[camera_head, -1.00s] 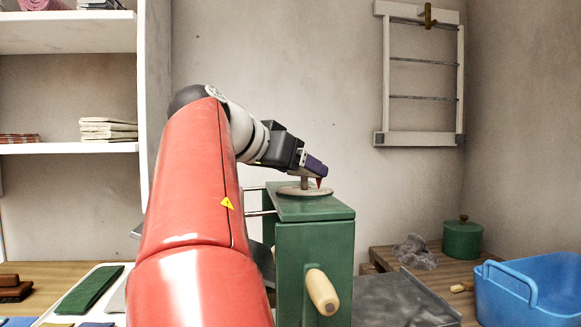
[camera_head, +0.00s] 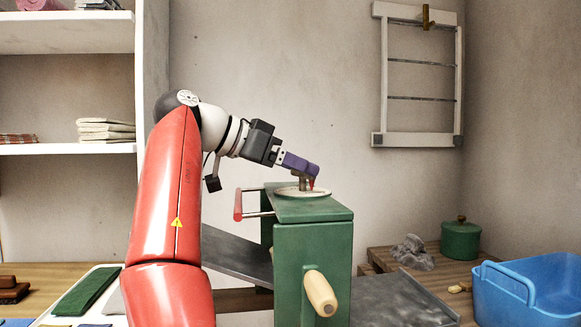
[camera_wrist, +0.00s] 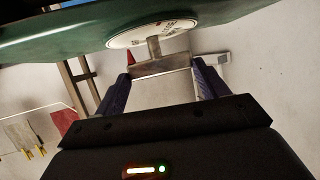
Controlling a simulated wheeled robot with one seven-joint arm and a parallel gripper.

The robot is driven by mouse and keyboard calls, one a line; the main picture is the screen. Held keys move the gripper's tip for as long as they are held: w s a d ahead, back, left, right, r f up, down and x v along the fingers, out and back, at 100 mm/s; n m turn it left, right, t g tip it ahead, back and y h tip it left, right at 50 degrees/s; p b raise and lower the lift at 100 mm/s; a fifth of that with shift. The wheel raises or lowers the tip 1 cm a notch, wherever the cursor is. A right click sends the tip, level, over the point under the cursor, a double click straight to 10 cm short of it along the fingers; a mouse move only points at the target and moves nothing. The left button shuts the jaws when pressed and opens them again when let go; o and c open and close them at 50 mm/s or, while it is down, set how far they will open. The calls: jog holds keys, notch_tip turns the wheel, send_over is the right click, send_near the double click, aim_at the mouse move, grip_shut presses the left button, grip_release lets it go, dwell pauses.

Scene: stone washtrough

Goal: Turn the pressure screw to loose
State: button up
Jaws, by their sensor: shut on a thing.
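The pressure screw (camera_wrist: 154,50) is a grey T-shaped handle on top of the green wringer housing (camera_head: 314,245). It stands on a pale round dial plate (camera_head: 325,193), which has dark lettering in the wrist view (camera_wrist: 140,34), too small and tilted to read. A small red pointer (camera_wrist: 131,58) sits by the handle. My gripper (camera_head: 308,170) has purple fingers and reaches the screw from the left. In the wrist view its fingers stand on either side of the crossbar, and it is shut on it. The fingers partly hide the screw in the head view.
A wooden crank grip (camera_head: 321,293) sticks out of the housing's front. A red-ended bar (camera_head: 238,205) projects left. A blue basin (camera_head: 541,290) and green lidded pot (camera_head: 461,240) stand right. Shelves (camera_head: 68,149) are left; a wall rack (camera_head: 420,138) hangs behind.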

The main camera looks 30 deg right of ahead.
jog(key=shift+s+d+r+m+g, duration=0.2)
jog(key=shift+r+m+g, duration=0.1)
jog(key=shift+m+g, duration=0.25)
jog(key=shift+w+a+f+g, duration=0.15)
jog(key=shift+w+f+g, duration=0.1)
jog(key=shift+f, duration=0.3)
jog(key=shift+f, duration=0.15)
jog(key=o, duration=1)
jog(key=shift+a, duration=0.1)
